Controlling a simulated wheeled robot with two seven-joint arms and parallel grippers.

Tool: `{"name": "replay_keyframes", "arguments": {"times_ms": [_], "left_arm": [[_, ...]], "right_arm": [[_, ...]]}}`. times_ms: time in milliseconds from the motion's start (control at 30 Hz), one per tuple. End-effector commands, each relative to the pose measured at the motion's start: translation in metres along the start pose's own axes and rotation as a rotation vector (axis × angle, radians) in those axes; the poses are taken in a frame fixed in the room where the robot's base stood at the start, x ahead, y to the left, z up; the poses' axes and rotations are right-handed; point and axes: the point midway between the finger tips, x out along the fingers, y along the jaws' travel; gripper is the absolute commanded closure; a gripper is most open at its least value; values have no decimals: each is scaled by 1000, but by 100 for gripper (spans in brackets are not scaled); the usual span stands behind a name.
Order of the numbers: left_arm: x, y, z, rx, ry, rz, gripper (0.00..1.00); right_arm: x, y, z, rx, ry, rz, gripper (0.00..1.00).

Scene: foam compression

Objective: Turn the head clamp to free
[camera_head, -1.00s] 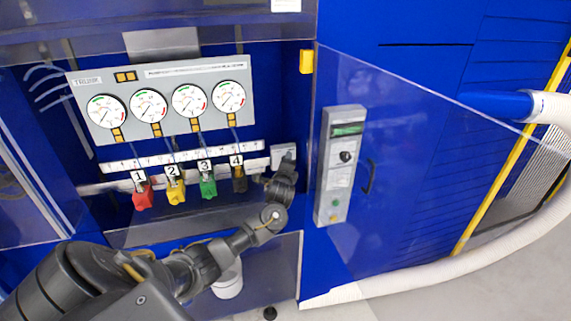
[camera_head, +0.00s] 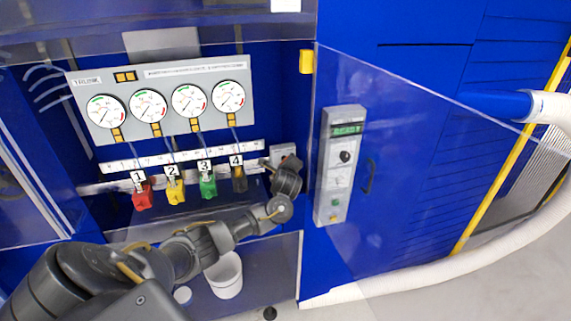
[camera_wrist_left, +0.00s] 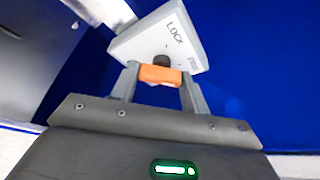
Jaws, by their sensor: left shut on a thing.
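The head clamp is a light grey plate marked LOCK (camera_wrist_left: 162,40) in the left wrist view, with a dark stub and an orange handle (camera_wrist_left: 160,74) in front of it. My left gripper (camera_wrist_left: 160,84) is shut on the orange handle, one finger on each side. The plate looks tilted in this view. In the head view the plate (camera_head: 284,152) is at the right end of the numbered rail, partly hidden by my left gripper (camera_head: 272,166). The handle is hidden there. My right gripper is not in view.
Red (camera_head: 142,197), yellow (camera_head: 176,191), green (camera_head: 208,186) and dark (camera_head: 239,180) numbered clips hang left of the clamp, below several gauges (camera_head: 148,105). A control box (camera_head: 341,165) shows READY. A white cup (camera_head: 226,275) stands below my arm.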

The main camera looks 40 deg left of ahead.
Motion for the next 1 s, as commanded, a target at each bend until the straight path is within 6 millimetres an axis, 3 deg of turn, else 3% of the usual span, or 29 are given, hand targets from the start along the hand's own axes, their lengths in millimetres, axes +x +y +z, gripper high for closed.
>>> {"name": "replay_keyframes", "arguments": {"times_ms": [267,300,467,800,1000], "left_arm": [[0,0,0,3,0,0,77],[0,0,0,3,0,0,53],[0,0,0,2,0,0,33],[-3,0,0,1,-1,-1,33],[-30,1,-2,1,4,-4,33]], "right_arm": [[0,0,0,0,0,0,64],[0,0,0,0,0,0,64],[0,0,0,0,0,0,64],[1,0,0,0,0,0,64],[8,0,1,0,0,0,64]]}}
